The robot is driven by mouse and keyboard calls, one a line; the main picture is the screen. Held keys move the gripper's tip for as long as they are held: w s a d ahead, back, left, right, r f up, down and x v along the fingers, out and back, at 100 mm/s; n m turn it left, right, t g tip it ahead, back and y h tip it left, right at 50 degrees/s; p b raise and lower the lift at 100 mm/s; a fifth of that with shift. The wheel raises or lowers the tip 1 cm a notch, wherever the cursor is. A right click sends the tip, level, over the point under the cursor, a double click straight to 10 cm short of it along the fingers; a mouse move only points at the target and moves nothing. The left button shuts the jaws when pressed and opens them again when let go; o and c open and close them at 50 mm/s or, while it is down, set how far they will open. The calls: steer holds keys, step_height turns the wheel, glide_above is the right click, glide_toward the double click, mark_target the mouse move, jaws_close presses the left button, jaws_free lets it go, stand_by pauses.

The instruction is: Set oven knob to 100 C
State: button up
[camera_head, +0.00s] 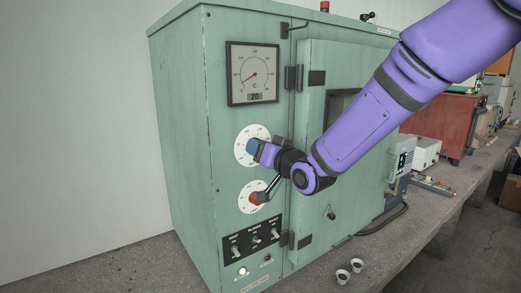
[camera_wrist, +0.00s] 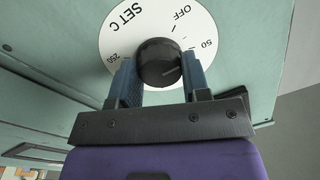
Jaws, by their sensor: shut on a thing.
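The green oven (camera_head: 180,130) stands on the bench. Its upper white dial (camera_head: 241,138) shows in the wrist view (camera_wrist: 125,40) with SET C, OFF, 50 and 250 printed on it. The round black oven knob (camera_wrist: 158,60) is at the dial's middle. My gripper (camera_wrist: 160,72) has one blue finger on each side of the knob and is shut on it. In the head view my gripper (camera_head: 254,146) covers the knob. The knob's pointer is not clear, so I cannot tell its setting. The gauge (camera_head: 253,72) above has a readout of 20.
A lower white dial (camera_head: 243,198) with a red knob (camera_head: 257,198) sits just below my gripper. A black switch panel (camera_head: 252,239) is under it. The oven door (camera_head: 312,105) is closed. Two small round pieces (camera_head: 349,270) lie on the bench at the front.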

steer(key=m, duration=1.3)
steer(key=shift+f+m+t, duration=0.1)
steer(key=shift+m+t, duration=0.2)
steer(key=shift+h, duration=0.3)
steer(key=o, duration=0.9)
steer(key=shift+s, duration=0.1)
steer(key=v, duration=1)
steer(key=shift+s+d, duration=0.25)
